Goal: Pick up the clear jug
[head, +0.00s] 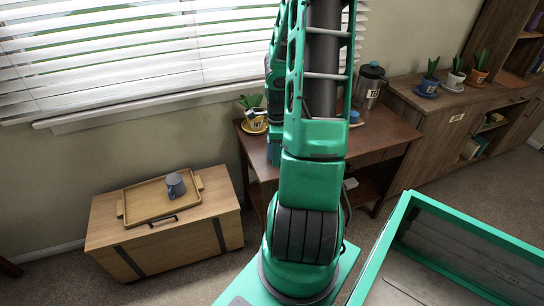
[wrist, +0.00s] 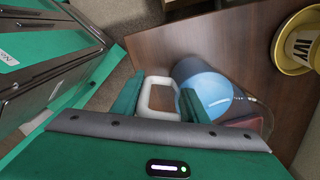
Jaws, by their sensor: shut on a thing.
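The clear jug (wrist: 212,92) shows in the wrist view as a round see-through vessel with blue inside and a pale, squarish handle (wrist: 146,96). My gripper (wrist: 158,100) has its green fingers on either side of this handle and is shut on it. The jug is beyond the fingers, over the brown desk (wrist: 165,50). Whether its base touches the desk cannot be told. In the head view my arm hides the jug and the fingertips.
A potted plant labelled IVY stands on a yellow saucer (wrist: 287,62) near the jug. A wooden chest (head: 190,235) with a tray and grey mug (head: 175,185) is at left. Potted plants line the right cabinet (head: 405,92).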

